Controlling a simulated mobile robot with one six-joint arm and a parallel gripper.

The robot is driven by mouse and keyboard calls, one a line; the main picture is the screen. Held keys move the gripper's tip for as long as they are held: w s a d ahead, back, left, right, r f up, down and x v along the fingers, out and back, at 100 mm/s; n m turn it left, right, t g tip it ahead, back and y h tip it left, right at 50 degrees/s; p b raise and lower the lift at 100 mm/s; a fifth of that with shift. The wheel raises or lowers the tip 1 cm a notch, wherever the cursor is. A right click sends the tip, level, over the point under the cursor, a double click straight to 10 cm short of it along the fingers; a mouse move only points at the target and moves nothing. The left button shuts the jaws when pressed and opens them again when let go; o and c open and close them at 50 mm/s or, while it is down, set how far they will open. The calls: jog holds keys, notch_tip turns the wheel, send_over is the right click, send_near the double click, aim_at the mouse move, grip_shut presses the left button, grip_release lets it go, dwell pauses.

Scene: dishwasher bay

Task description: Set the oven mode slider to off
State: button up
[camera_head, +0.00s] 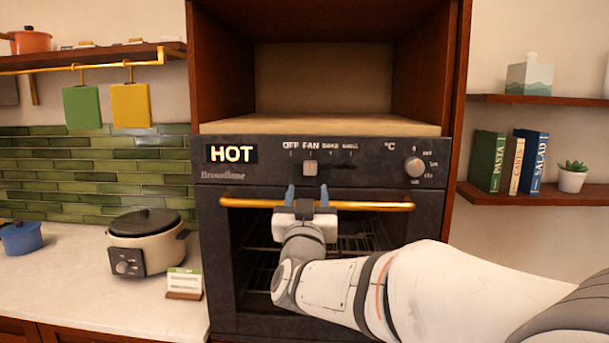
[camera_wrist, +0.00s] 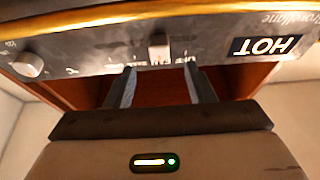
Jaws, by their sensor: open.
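The oven mode slider (camera_head: 310,168) is a small light knob on the dark oven panel (camera_head: 270,178), below the FAN label and right of the OFF label. It also shows in the upside-down wrist view (camera_wrist: 158,46). My gripper (camera_head: 307,193) is open, its two grey fingers pointing at the panel just below the slider and apart from it. In the wrist view the gripper (camera_wrist: 159,72) has empty space between its fingers, with the slider in line with the gap. The display (camera_head: 231,154) reads HOT.
The orange oven handle (camera_head: 370,206) runs across the door, behind my fingers in the head view. A round temperature knob (camera_head: 414,167) is right of the slider. A cream cooker (camera_head: 147,240) stands on the left counter. An empty niche (camera_head: 322,80) is above the oven.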

aim_at(310, 170)
jog(key=p+x, duration=0.2)
jog(key=x, duration=0.6)
jog(key=shift+s+d+r+p, duration=0.1)
jog(key=shift+r+p, duration=0.05)
jog(key=shift+p, duration=0.25)
grip_shut()
